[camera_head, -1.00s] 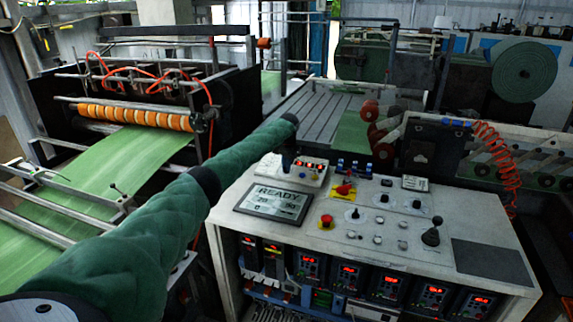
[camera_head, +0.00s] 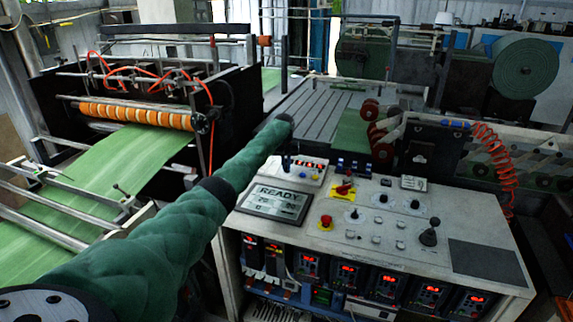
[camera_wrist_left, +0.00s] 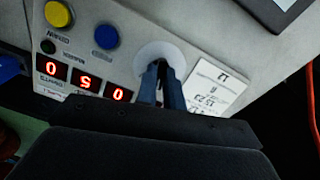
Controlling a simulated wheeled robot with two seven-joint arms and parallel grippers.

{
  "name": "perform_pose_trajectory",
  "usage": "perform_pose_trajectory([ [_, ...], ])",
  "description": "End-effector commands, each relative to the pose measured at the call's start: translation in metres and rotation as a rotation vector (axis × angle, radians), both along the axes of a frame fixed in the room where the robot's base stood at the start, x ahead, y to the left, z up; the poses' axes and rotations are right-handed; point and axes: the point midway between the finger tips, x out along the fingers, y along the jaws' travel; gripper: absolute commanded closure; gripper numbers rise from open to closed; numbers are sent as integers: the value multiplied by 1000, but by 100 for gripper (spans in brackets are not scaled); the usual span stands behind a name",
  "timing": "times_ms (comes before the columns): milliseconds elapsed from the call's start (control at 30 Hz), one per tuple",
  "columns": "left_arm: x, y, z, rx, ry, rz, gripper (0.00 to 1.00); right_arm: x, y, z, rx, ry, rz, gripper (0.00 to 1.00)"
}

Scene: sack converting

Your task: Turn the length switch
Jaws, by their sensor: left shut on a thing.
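A small white counter box (camera_head: 309,172) with red digits stands on the control desk, behind the READY screen. My left gripper (camera_head: 286,160) reaches down to the box's left end. In the left wrist view the box (camera_wrist_left: 113,60) shows red digits, a yellow button and a blue button. There my left gripper (camera_wrist_left: 168,75) has its two fingers close together over a white round plate (camera_wrist_left: 158,52) on the box. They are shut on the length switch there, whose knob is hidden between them. My right gripper is in neither view.
The desk (camera_head: 385,262) carries a READY screen (camera_head: 273,203), a red switch on a yellow plate (camera_head: 343,190), a red stop button (camera_head: 326,221) and a black joystick (camera_head: 428,234). A printed label (camera_wrist_left: 216,88) lies beside the switch. Green web (camera_head: 120,172) runs at the left.

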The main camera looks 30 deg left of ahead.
Motion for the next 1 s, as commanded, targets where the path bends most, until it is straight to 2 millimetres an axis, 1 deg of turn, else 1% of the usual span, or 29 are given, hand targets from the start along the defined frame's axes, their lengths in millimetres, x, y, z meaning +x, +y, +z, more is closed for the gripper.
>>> perform_pose_trajectory([
  [500,0,0,0,-4,-1,19,100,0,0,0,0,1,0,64],
  [533,0,0,0,-4,-1,18,87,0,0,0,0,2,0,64],
  [600,0,0,0,-4,-1,18,73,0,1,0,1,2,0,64],
  [633,0,0,0,-4,-1,18,69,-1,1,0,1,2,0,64],
  [900,0,0,0,-4,-1,18,69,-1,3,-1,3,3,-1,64],
  [1000,0,0,4,-4,-2,18,69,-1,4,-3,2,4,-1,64],
])
